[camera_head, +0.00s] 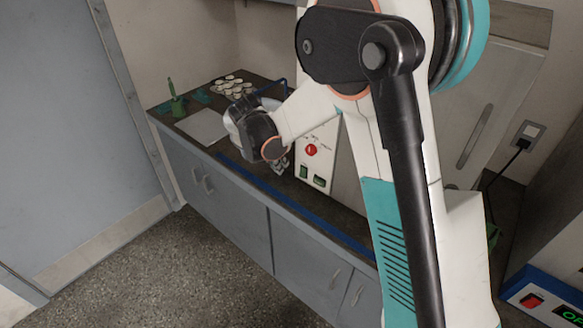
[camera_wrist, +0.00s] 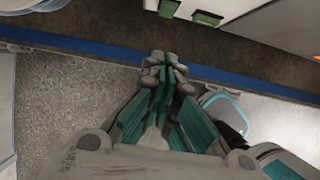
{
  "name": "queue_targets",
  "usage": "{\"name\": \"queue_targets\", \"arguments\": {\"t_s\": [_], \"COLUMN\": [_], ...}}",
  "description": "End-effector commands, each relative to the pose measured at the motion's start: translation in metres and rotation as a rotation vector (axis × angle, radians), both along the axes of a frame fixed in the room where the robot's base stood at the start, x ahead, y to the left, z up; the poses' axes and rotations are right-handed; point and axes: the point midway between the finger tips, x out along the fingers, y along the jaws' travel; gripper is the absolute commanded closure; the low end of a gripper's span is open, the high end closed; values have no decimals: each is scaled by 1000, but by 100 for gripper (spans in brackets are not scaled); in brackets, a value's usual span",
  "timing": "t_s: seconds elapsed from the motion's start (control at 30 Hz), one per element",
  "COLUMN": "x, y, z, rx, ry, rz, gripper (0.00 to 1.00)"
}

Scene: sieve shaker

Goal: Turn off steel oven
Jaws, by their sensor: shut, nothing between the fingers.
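A pale control panel (camera_head: 315,155) faces the counter's front edge, with a red knob (camera_head: 311,150) and two green switches (camera_head: 319,182) low on it. It appears to belong to the steel oven, whose grey metal front with a long handle (camera_head: 475,135) shows right of my arm; my arm hides the middle. My gripper (camera_head: 281,166) is just left of the panel, apart from the knob. In the wrist view my gripper (camera_wrist: 170,66) is shut and empty over the counter's front edge, with the green switches (camera_wrist: 207,18) beyond it at the top.
A dark counter (camera_head: 245,165) with a blue front strip runs over grey cabinets (camera_head: 215,190). Small white cups (camera_head: 232,85), a green item (camera_head: 177,103) and a pale sheet (camera_head: 203,126) lie at its far left. Another device with a red switch (camera_head: 531,300) stands at lower right. The floor is clear.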

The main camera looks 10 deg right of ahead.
Motion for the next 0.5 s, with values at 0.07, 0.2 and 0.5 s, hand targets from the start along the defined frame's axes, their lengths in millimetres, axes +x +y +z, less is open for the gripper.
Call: {"name": "queue_targets", "arguments": {"t_s": [0.07, 0.2, 0.5], "x": [-1, -2, -2], "y": [1, 1, 1], "z": [2, -2, -5], "rx": [0, 0, 0], "ry": [0, 0, 0], "rz": [0, 0, 0], "gripper": [100, 100, 100]}}
